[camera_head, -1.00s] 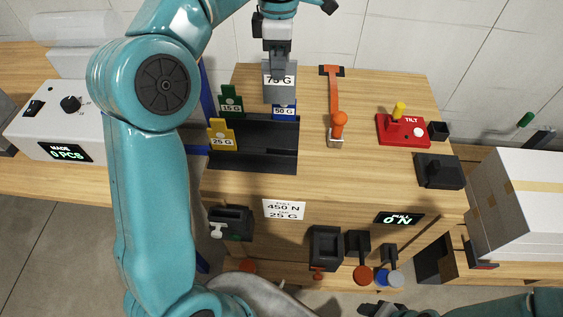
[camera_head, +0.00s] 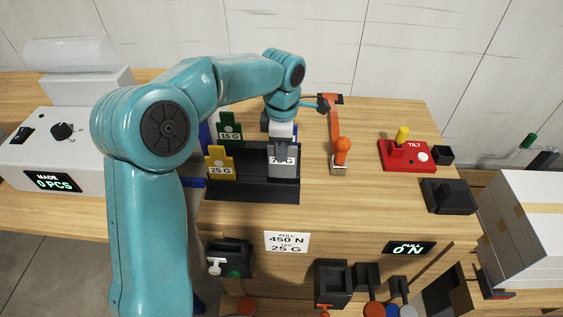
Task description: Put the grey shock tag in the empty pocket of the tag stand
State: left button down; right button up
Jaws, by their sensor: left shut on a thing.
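My left gripper (camera_head: 283,155) is shut on the grey shock tag (camera_head: 293,169), and its fingers partly cover the tag's label. The tag is upright at the right side of the black tag stand (camera_head: 253,189), in front of the back row. I cannot tell whether its lower edge is inside the front right pocket or just above it. A green 15 G tag (camera_head: 229,127) stands at the back left of the stand and a yellow 25 G tag (camera_head: 219,165) at the front left. My right gripper is out of view.
Further right are a red tilt box (camera_head: 407,155) and a black block (camera_head: 448,196). A white sign (camera_head: 287,242) and black holders (camera_head: 332,282) are on the bench front.

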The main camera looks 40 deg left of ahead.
aim_at(282, 177)
pick_arm(q)
notch_tip(282, 177, down, 4)
jog(key=shift+f, duration=0.3)
jog(key=shift+s, duration=0.1)
jog(key=shift+f+b, duration=0.2)
jog(key=shift+b, duration=0.1)
jog(key=c, duration=1.1)
grip_release()
jog(key=shift+r, duration=0.1)
